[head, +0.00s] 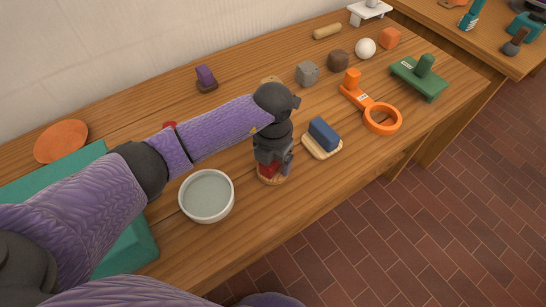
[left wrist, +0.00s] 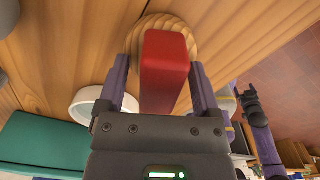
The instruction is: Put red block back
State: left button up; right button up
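The red block (head: 269,171) stands on a small round wooden base (head: 272,181) near the table's front edge. In the left wrist view the red block (left wrist: 165,65) sits between my left gripper's fingers, with the round base (left wrist: 188,38) behind it. My left gripper (head: 272,160) points down over the block, its fingers on either side. A narrow gap shows between the left-hand finger and the block, so the gripper looks open. My right gripper (left wrist: 249,100) shows small at the right of the left wrist view; its opening is too small to judge.
A white bowl (head: 207,173) stands just left of the block. A blue block on a wooden base (head: 322,150) stands close on the right. An orange ring tool (head: 382,131), a green piece (head: 419,83) and several small objects lie further right and back.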

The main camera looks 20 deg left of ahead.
jog(key=shift+d, duration=0.1)
pick_arm(q)
jog(key=shift+r, duration=0.35)
notch_tip(320, 180, up, 11)
jog(key=p, duration=0.5)
jog(key=shift+f, duration=0.2)
jog(key=shift+r, duration=0.5)
pick_arm(e)
jog(key=shift+t, duration=0.4)
jog(key=r, duration=0.1)
jog(key=w+r, duration=0.1)
jog(key=r, duration=0.3)
jog(key=shift+w, duration=0.25)
jog(key=shift+a, duration=0.3)
